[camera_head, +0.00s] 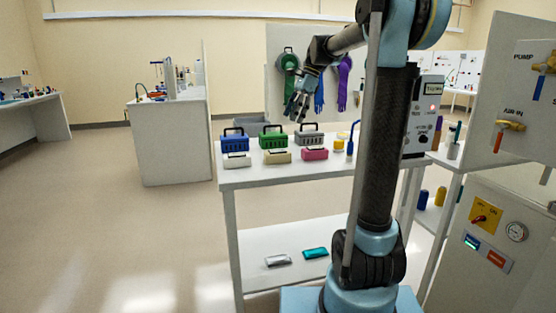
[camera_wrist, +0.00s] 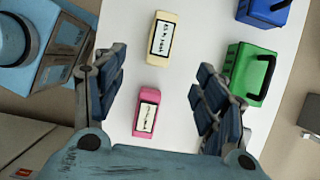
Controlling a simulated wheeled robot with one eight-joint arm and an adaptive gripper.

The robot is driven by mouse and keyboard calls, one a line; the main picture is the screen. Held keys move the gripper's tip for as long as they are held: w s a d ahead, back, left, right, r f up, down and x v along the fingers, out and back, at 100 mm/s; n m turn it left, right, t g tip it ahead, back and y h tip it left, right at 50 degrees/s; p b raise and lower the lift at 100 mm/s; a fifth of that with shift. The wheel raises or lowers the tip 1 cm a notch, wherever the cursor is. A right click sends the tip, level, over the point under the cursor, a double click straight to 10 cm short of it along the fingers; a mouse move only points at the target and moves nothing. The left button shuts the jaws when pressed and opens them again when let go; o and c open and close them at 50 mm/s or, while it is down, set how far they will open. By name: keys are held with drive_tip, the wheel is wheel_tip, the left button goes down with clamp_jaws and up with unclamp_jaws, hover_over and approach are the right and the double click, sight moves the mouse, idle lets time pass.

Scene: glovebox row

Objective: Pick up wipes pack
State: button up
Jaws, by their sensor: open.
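Three small labelled packs stand in a row along the table front: white (camera_head: 237,161), cream (camera_head: 277,156) and pink (camera_head: 314,154). The wrist view shows the cream pack (camera_wrist: 162,38) and the pink pack (camera_wrist: 147,113); their labels are too small to read surely. A silver pack (camera_head: 278,260) and a teal pack (camera_head: 315,253) lie flat on the lower shelf. I cannot tell which of these is the wipes pack. My gripper (camera_head: 301,106) is open and empty above the table. In the wrist view its spread fingers (camera_wrist: 162,65) frame the table between the cream and pink packs.
Blue (camera_head: 234,142), green (camera_head: 273,138) and grey (camera_head: 309,138) handled boxes stand close behind the packs. A yellow item (camera_head: 339,144) and a blue tool stand to their right. A glove board (camera_head: 300,45) rises behind. The table's left front corner is clear.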

approach(278, 150)
drive_tip(key=x, duration=0.5)
drive_tip(key=shift+s+f, duration=0.25)
drive_tip(key=shift+s, duration=0.1)
drive_tip(key=shift+w+x, duration=0.15)
drive_tip(key=shift+x, duration=1.15)
drive_tip(key=shift+w+x, duration=0.1)
drive_tip(key=shift+x, duration=1.25)
drive_tip(key=c, duration=1.2)
